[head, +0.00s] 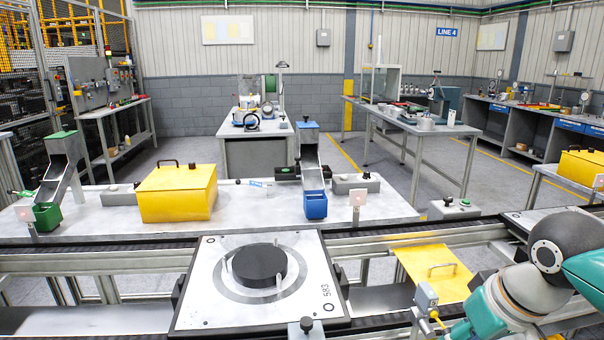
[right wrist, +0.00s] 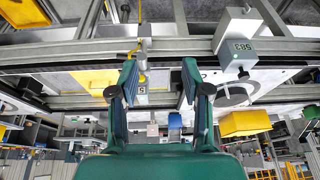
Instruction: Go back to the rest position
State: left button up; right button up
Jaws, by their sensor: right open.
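My right arm (head: 562,245) is at the right edge of the head view, beside the conveyor; its gripper is not visible there. In the right wrist view my right gripper (right wrist: 158,82) is open, its two fingers apart with nothing between them. That view is upside down. A pallet marked 583 (head: 205,297) lies on the conveyor in the head view, with a black round clutch disc (head: 258,265) at its centre. The pallet also shows in the right wrist view (right wrist: 262,76), right of the fingers. My left gripper is in neither view.
The conveyor rail (head: 405,243) runs across the front. Behind it, a workbench (head: 110,222) holds a yellow box (head: 178,193), a green bin (head: 47,216) and a blue bin (head: 315,205). A yellow plate (head: 436,270) with a handle lies low beside my right arm.

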jog(key=w+a+f+g+y, duration=0.15)
jog(key=a+f, duration=0.25)
jog(key=f, duration=0.8)
jog(key=w+a+f+g+y, duration=0.15)
jog(key=a+f, duration=0.25)
jog(key=f, duration=0.7)
pick_arm(q)
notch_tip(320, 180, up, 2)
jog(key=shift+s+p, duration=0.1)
jog(key=shift+p, duration=0.8)
pick_arm(e)
jog(key=s+a+f+m, duration=0.1)
jog(key=s+a+f, duration=0.1)
jog(key=s+f, duration=0.5)
jog(key=s+a+f+m, duration=0.2)
jog(key=s+f, duration=0.6)
jog(key=f, duration=0.6)
jog(key=shift+s+a+f+g, duration=0.15)
jog(key=shift+a+f+g, duration=0.2)
jog(key=shift+a, duration=0.1)
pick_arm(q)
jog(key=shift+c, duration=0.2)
pick_arm(e)
jog(key=shift+c, duration=0.5)
